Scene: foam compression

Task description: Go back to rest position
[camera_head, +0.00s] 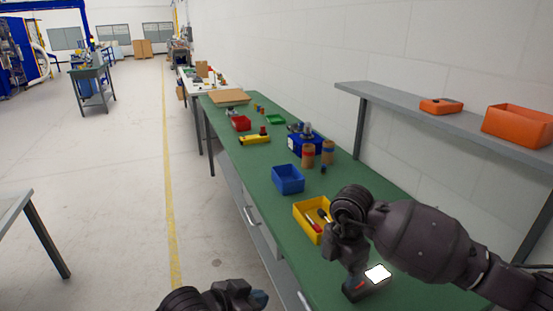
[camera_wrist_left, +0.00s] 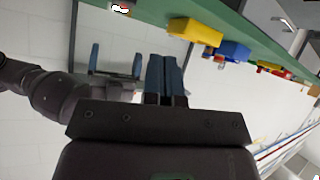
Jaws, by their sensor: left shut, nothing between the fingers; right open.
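My left gripper (camera_head: 258,298) shows at the bottom edge of the head view, off the table's front side, with most of its arm out of frame. In the left wrist view its two blue fingers (camera_wrist_left: 165,76) are together with nothing between them. My right arm reaches in from the right over the near end of the green table, and its gripper (camera_head: 356,270) points down there; its fingers are hard to make out in the head view. In the left wrist view my right gripper (camera_wrist_left: 116,72) has its blue fingers wide apart and empty.
The green table (camera_head: 240,165) holds a yellow bin (camera_head: 300,213) with tools, a blue bin (camera_head: 288,179), and a dark item with a bright white patch (camera_head: 378,274) beside my right gripper. A grey shelf (camera_head: 440,112) bears orange boxes. The floor (camera_head: 120,200) left of the table is clear.

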